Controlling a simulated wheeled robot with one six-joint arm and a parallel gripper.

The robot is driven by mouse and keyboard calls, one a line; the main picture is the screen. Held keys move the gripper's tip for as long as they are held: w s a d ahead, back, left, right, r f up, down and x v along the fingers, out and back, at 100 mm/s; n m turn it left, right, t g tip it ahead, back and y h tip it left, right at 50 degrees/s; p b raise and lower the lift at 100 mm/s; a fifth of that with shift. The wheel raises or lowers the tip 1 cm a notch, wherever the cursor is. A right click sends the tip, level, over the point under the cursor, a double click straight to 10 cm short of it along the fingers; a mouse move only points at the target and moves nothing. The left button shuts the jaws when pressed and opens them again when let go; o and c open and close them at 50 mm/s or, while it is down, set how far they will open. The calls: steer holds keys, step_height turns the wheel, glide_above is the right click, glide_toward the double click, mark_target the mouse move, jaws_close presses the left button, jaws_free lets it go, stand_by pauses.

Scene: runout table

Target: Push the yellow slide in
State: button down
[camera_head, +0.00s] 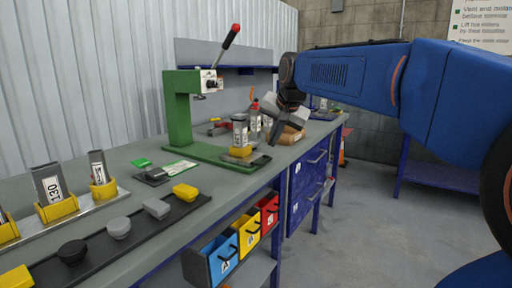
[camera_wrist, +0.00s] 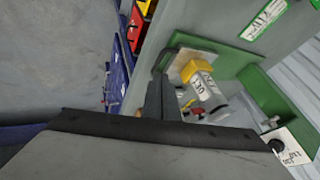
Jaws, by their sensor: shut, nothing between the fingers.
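The yellow slide (camera_head: 241,152) is a small block on the base of the green press (camera_head: 182,115), with a labelled grey cylinder (camera_head: 240,133) standing in it. In the wrist view the yellow slide (camera_wrist: 197,70) sits on a pale plate, with the cylinder (camera_wrist: 208,94) lying across the picture from it. My gripper (camera_head: 273,142) is shut and empty, pointing down just to the right of the slide, at the front end of the press base. In the wrist view my gripper's fingers (camera_wrist: 161,85) are left of the slide; a gap shows, but contact lower down is unclear.
A black rail with grey, black and yellow knobs (camera_head: 184,192) lies along the bench front at left. Yellow holders (camera_head: 58,208) stand behind it. Blue, yellow and red bins (camera_head: 222,256) hang below the bench edge. A cardboard box (camera_head: 291,135) stands beyond my gripper.

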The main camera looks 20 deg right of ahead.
steer(key=w+d+r+m, duration=0.1)
steer(key=w+r, duration=0.1)
steer(key=w, duration=0.1)
glide_toward(253, 153)
steer(key=f, duration=0.1)
steer(key=d+f, duration=0.2)
steer(key=f, duration=0.1)
steer(key=shift+s+d+f, duration=0.1)
steer(key=shift+s+d, duration=0.15)
steer(key=shift+s, duration=0.1)
steer(key=shift+w+a, duration=0.75)
steer(key=shift+w, duration=0.2)
steer(key=shift+w+a, duration=0.45)
steer(key=shift+w, duration=0.2)
steer(key=shift+w+a, duration=0.1)
steer(key=shift+w, duration=0.05)
steer(key=w+a, duration=0.3)
steer(key=w, duration=0.2)
steer(key=w+a, duration=0.7)
steer(key=w, duration=0.2)
steer(key=shift+w+a, duration=0.85)
steer(key=shift+w, duration=0.25)
steer(key=shift+w+a, duration=0.1)
steer(key=shift+a+r, duration=0.1)
steer(key=shift+r, duration=0.15)
